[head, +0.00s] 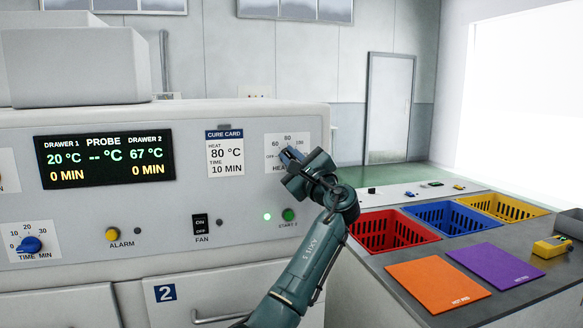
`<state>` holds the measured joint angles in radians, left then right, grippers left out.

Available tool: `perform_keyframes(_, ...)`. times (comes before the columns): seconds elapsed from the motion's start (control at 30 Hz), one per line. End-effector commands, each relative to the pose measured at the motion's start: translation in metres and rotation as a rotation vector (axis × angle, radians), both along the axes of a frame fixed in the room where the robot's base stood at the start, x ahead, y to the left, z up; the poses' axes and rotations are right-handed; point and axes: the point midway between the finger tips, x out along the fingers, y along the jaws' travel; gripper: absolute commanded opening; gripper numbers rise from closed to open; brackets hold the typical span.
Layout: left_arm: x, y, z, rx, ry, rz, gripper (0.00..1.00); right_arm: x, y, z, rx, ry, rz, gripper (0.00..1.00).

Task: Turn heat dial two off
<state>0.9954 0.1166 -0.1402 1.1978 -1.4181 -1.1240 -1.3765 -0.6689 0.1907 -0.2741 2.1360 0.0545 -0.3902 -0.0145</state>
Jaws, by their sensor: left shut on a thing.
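The heat dial plate (277,143), with 60, 80 and OFF marks, is on the right part of the oven's front panel. My left gripper (291,158) is at this plate, shut on the heat dial. The gripper hides nearly all of the dial, so its pointer setting cannot be read. The display (104,159) shows drawer 2 at 67 °C and 0 min. My right gripper is not in view.
A time dial (28,244), alarm button (112,234), fan switch (201,223) and green start button (288,214) are on the panel. Red (397,253), blue (468,235) and yellow (528,219) bins sit in the right counter, behind orange (439,283) and purple (495,266) mats.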

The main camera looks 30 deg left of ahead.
Motion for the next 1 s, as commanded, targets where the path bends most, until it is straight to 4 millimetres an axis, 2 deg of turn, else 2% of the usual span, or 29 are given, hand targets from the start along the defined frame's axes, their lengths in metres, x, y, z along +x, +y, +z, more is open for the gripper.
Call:
perform_keyframes(0.23, -0.0005, 0.0000, -0.0034, -0.156, -0.177, 0.001, 0.00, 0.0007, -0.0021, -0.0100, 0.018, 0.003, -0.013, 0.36)
perform_keyframes(0.7, -0.0014, 0.0006, -0.0044, -0.430, -0.495, 0.001, 0.00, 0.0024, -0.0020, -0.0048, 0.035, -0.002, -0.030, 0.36)
perform_keyframes(1.0, -0.0015, 0.0009, -0.0058, -0.539, -0.625, 0.000, 0.00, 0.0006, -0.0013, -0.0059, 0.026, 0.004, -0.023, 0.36)
